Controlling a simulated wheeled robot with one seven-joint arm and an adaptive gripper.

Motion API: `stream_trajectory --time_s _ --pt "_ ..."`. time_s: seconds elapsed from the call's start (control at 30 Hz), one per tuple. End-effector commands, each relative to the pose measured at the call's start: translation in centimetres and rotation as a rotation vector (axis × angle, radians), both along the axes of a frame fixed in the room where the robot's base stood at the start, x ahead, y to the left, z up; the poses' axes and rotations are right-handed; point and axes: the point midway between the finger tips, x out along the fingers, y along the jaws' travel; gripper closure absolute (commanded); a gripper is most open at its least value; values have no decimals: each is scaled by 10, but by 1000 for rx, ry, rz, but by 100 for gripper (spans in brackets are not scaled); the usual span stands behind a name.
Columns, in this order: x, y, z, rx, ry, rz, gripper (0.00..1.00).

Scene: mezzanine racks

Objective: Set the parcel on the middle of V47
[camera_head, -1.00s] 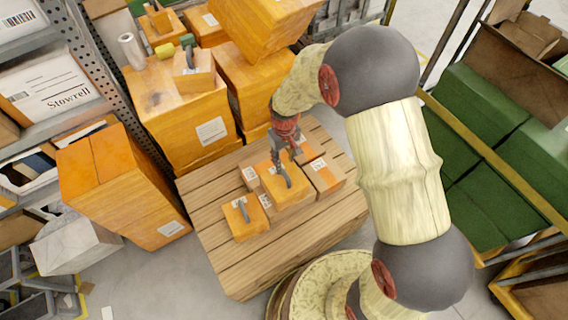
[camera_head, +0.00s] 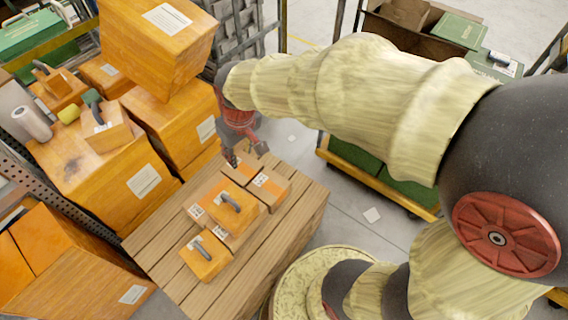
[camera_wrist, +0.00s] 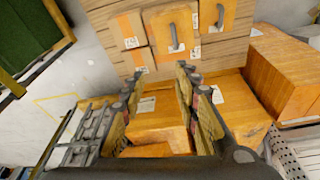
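An orange parcel with a dark grey handle (camera_head: 227,212) lies on smaller boxes on the wooden slatted platform (camera_head: 150,236). A second, smaller handled parcel (camera_head: 204,260) lies beside it, toward the front. Two flatter boxes, one at the back right (camera_head: 271,188), show white labels. The wrist view shows two handled parcels, one central (camera_wrist: 161,42) and one at the right (camera_wrist: 212,28). I cannot read V47 on any label or surface. My gripper (camera_head: 246,156) is behind and above the group, apart from it. Its fingers (camera_wrist: 160,80) are spread with nothing held between them.
Large orange cartons (camera_head: 110,160) stand behind and left of the platform, with a tilted carton (camera_head: 160,35) on top. A yellow-edged cart with green boxes (camera_head: 365,160) stands at the right. The platform's near left and right parts are bare.

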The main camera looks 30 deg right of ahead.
Motion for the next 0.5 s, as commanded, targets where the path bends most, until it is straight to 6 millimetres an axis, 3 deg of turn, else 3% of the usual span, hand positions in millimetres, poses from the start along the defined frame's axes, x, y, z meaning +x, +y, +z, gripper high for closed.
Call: stream_trajectory --time_s 0.03,0.2,0.33,0.5 --pt "-13 -6 18 4 -28 -19 69" --pt "-59 -23 60 20 -107 -82 69" --pt "-96 -33 82 30 -164 -126 69" --pt "-134 -42 95 40 -221 -173 69"
